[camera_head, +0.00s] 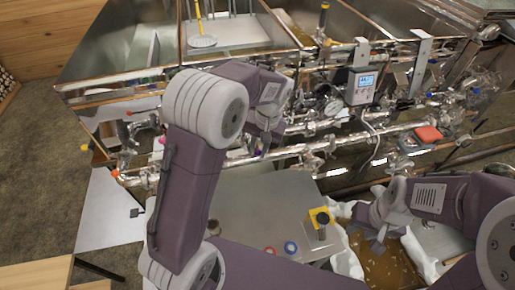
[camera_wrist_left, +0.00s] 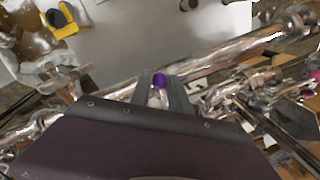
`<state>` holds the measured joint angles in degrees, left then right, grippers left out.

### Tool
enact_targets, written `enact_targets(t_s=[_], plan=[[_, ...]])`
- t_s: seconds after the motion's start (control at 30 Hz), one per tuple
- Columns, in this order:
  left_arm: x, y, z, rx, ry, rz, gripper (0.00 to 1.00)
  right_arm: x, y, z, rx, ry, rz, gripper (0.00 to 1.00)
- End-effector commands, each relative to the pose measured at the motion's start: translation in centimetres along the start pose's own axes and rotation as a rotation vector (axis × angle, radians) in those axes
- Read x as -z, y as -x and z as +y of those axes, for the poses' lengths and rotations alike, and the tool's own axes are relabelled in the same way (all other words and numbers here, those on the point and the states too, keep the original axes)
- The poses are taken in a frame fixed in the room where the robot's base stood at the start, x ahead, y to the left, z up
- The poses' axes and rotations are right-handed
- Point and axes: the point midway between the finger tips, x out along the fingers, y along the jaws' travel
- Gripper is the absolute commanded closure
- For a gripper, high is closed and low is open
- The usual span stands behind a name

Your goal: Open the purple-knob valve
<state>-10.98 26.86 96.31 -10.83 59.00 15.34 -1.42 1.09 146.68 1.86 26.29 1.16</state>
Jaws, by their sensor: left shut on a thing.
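The purple knob (camera_wrist_left: 159,80) shows in the left wrist view between the fingertips of my left gripper (camera_wrist_left: 158,84). My left gripper is shut on it. In the head view my left gripper (camera_head: 262,142) reaches down to the shiny pipe, and a bit of purple (camera_head: 257,152) shows at its tips. My arm hides much of the valve there. My right gripper (camera_head: 376,222) is to the right, over the amber tray and away from the valve. Whether its jaws are open or shut is unclear.
Shiny pipes (camera_head: 345,136) run along the evaporator's front. A digital meter (camera_head: 363,88) hangs at the front. A grey table (camera_head: 262,200) holds a yellow block (camera_head: 320,217) and coloured rings. An amber tray (camera_head: 385,264) with white cloth is at lower right. A magenta knob (camera_head: 162,140) is further left.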

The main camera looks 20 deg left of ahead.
Motion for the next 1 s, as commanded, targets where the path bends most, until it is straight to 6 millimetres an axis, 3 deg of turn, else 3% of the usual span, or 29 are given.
enact_targets(t_s=[0.2, 0.23, 0.27, 0.8, 1.0], plan=[[0.2, 0.2, 0.0, -0.002, 0.001, 0.008, 1.00, 0.0, 0.0, 0.0, 0.000, 0.000, 0.000, 0.64], [0.2, 0.2, 0.0, -0.002, 0.001, 0.008, 0.72, 0.0, 0.0, 0.0, 0.000, 0.000, 0.000, 0.64], [0.2, 0.2, 0.0, -0.002, 0.001, 0.008, 0.69, 0.0, 0.0, 0.0, 0.000, 0.000, 0.000, 0.64], [0.1, 0.1, 0.0, -0.001, 0.000, 0.004, 0.69, 0.0, -0.1, 0.0, 0.000, 0.000, 0.000, 0.64], [0.2, 3.3, 0.1, -0.003, 0.000, 0.011, 0.69, -0.1, -1.3, 0.0, 0.000, 0.000, 0.000, 0.64]])
